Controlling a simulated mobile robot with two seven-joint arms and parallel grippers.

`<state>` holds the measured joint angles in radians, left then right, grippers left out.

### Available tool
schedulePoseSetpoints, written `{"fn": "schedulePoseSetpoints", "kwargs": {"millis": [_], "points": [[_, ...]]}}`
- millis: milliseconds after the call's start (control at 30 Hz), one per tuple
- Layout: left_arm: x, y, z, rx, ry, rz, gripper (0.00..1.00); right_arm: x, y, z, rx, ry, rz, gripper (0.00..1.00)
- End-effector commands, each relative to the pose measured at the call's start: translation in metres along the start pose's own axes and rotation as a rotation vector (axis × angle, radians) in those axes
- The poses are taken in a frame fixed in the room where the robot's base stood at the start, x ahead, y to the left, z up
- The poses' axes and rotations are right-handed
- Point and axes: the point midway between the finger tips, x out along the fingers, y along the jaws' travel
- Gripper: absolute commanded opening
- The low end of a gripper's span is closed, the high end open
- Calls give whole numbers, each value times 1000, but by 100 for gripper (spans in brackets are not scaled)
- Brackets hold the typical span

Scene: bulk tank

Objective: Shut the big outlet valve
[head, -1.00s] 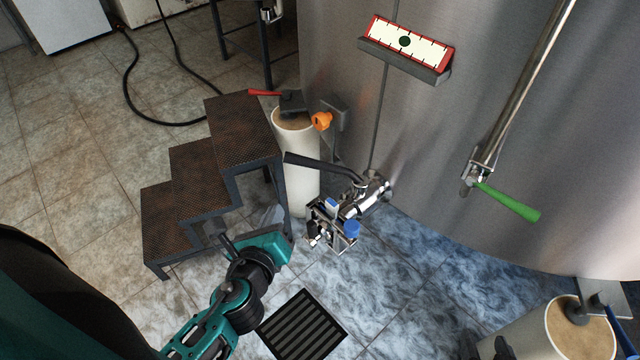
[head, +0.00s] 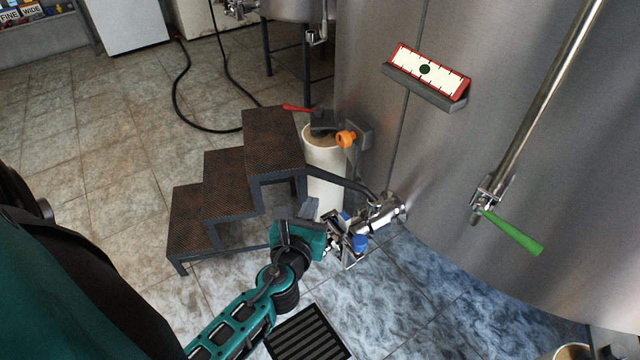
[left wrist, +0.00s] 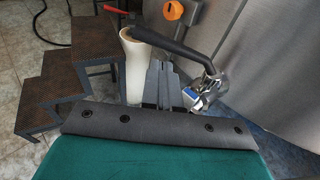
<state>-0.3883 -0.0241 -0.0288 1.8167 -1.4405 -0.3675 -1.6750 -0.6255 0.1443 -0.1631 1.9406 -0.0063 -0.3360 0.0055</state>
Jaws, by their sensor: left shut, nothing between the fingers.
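The big outlet valve (head: 388,210) is a shiny steel fitting low on the tank wall, with a long dark lever (head: 346,180) pointing left, away from the tank. In the left wrist view the lever (left wrist: 160,41) slants across the top, down to the valve body (left wrist: 208,88). My left gripper (head: 308,208) is shut and empty, just left of the valve and below the lever. In the left wrist view its fingers (left wrist: 161,68) are together and appear apart from the lever. A smaller fitting with blue parts (head: 357,240) sits at the valve's front. My right gripper is out of view.
Rusty steps (head: 225,175) stand left of my gripper. A white cylinder (head: 325,170) with a red-handled tool stands behind the lever, near an orange knob (head: 346,137). A green handle (head: 512,232) hangs from a pipe at right. A floor drain (head: 308,335) lies below.

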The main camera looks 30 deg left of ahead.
Motion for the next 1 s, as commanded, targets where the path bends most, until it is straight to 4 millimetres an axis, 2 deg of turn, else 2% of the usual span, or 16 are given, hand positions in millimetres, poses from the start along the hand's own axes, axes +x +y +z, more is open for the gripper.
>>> {"fn": "schedulePoseSetpoints", "kwargs": {"millis": [33, 200, 400, 600, 1000], "points": [[12, 0, 2, -1, -2, -1, 0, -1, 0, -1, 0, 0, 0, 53], [44, 0, 1, -2, -1, 0, 0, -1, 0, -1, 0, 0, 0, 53], [69, 0, 0, -2, 0, 1, 0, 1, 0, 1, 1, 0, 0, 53], [78, 0, 0, -2, 1, -1, 0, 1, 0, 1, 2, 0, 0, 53], [79, 0, 0, 0, 1, -5, 0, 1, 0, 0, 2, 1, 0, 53]]}}
